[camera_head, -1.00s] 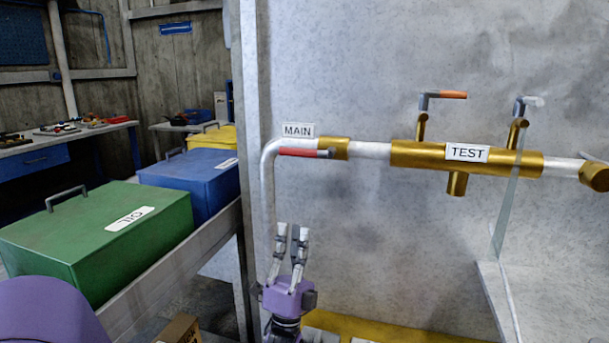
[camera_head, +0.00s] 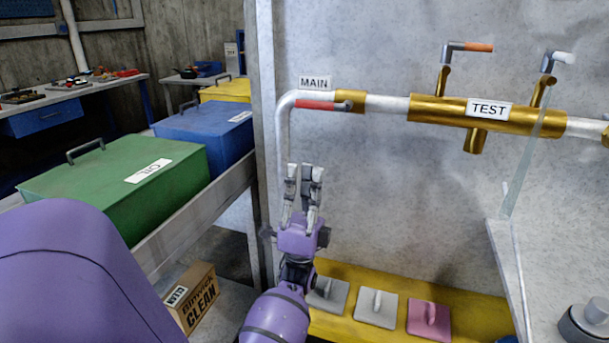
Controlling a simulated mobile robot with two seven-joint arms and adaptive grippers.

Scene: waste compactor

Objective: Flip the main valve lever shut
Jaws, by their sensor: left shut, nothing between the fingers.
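The main valve lever (camera_head: 318,105) has a red handle and lies along the white pipe, pointing left from its grey pivot. It sits just under the MAIN label (camera_head: 314,83), beside a brass fitting (camera_head: 351,100). My left gripper (camera_head: 305,172) points up, below the lever and in front of the pipe's vertical run. My right gripper is not in view.
A brass TEST manifold (camera_head: 440,110) with an orange-tipped lever (camera_head: 478,47) and a white-tipped lever (camera_head: 563,57) is at the right. A green OIL box (camera_head: 110,185) and a blue box (camera_head: 205,135) stand left. A yellow shelf (camera_head: 345,325) holds several pads below.

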